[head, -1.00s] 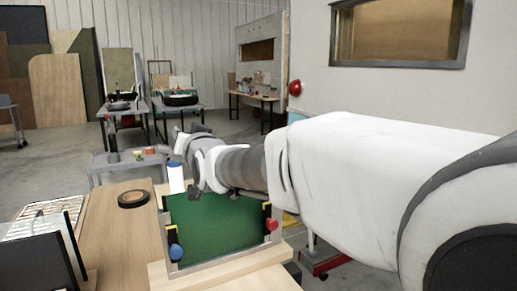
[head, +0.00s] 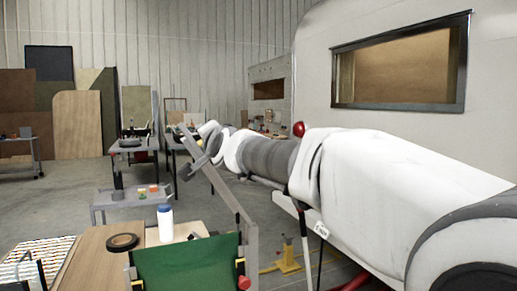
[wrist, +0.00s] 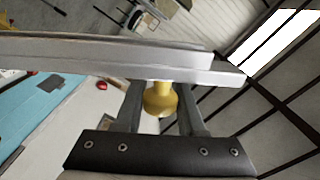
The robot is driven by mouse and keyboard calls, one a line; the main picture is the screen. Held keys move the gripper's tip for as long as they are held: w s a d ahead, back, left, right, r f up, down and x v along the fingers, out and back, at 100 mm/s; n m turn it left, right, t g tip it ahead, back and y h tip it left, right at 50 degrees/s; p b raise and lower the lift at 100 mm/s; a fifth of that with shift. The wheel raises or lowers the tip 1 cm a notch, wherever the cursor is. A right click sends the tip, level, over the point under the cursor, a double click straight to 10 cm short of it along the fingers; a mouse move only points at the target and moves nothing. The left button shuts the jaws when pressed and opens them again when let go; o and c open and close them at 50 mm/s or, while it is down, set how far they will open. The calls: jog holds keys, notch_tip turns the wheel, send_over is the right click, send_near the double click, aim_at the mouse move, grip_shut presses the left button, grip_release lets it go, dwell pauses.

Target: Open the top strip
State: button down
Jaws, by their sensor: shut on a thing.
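The top strip (head: 222,188) is a grey bar that slants up and left from the right post of a frame around a green panel (head: 190,265). It stands well above the panel. My gripper (head: 190,165) is at the strip's upper end. In the wrist view, my gripper (wrist: 160,100) is shut on a yellow knob (wrist: 159,99) on the strip. The strip also crosses the wrist view (wrist: 110,58) just beyond the fingers. A red knob (head: 244,283) shows at the panel's right side. The lower part of the frame is out of view.
A grey cart (head: 125,205) is behind. The camper wall (head: 390,130) with its window is to the right.

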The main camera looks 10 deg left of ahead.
jog(key=w+d+r+m+b, duration=0.2)
jog(key=w+d+m+b, duration=0.4)
jog(key=w+d, duration=0.3)
jog(key=shift+d+m, duration=0.8)
jog(key=shift+d, duration=1.35)
jog(key=c, duration=0.5)
grip_release()
jog(key=shift+f, duration=0.1)
jog(key=b+v, duration=0.5)
jog(key=v, duration=1.2)
jog(key=shift+s+d, duration=0.2)
